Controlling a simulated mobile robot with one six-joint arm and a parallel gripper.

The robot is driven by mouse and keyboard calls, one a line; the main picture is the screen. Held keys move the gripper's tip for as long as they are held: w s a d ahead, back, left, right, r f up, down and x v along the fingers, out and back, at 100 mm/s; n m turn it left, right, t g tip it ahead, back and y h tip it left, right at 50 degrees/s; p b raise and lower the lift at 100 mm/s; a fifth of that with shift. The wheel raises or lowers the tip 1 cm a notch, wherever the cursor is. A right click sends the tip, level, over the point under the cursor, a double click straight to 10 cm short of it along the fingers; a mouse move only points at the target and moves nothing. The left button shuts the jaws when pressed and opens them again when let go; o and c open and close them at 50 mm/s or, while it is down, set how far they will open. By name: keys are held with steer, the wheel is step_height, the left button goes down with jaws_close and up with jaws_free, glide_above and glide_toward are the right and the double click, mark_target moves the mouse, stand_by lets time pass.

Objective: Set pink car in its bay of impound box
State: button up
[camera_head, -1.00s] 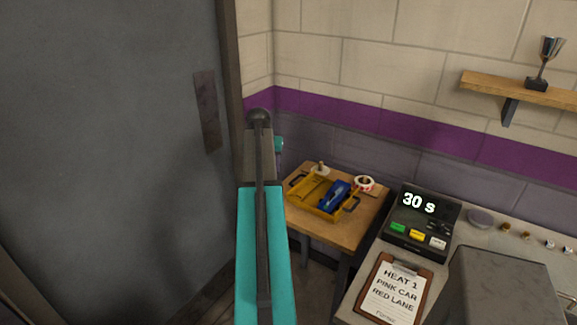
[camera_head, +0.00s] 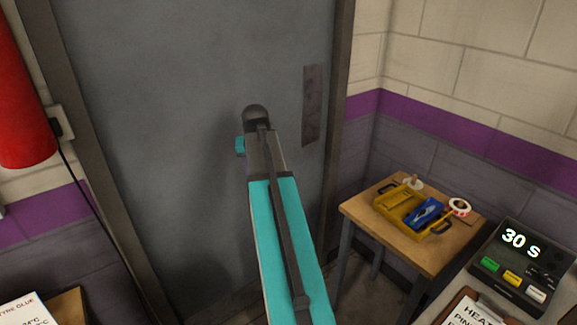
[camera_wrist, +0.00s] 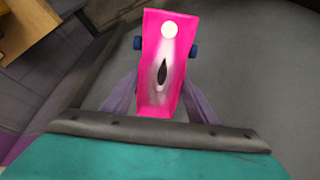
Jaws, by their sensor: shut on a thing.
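The pink car (camera_wrist: 162,45) is in the wrist view, with a white round spot, a dark mark on its top and blue wheels at its sides. My gripper (camera_wrist: 161,88) is shut on it, one finger along each side. The impound box looks to be the yellow box (camera_head: 391,203) on the small wooden table, right of my arm in the head view. A blue car (camera_head: 426,212) sits in its right part. The left part shows bare yellow. In the head view my arm hides the pink car and my fingers.
The wooden table (camera_head: 365,213) stands in the corner, with a roll of tape (camera_head: 460,207) beside the box. A grey door (camera_head: 190,90) fills the space behind my arm. A timer (camera_head: 518,258) and a clipboard (camera_head: 475,310) are at the lower right. A red cylinder (camera_head: 20,100) hangs at left.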

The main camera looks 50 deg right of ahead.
steer(key=w+a+r+n+y, duration=0.1)
steer(key=a+n, duration=0.2)
steer(key=a, duration=1.1)
steer(key=w+a+r+n+t+y, duration=0.1)
steer(key=a+n, duration=0.1)
steer(key=a, duration=1.2)
steer(key=w+a+r+n+y, duration=0.1)
steer(key=w+a+n, duration=0.1)
steer(key=a, duration=1.2)
steer(key=shift+n, duration=0.8)
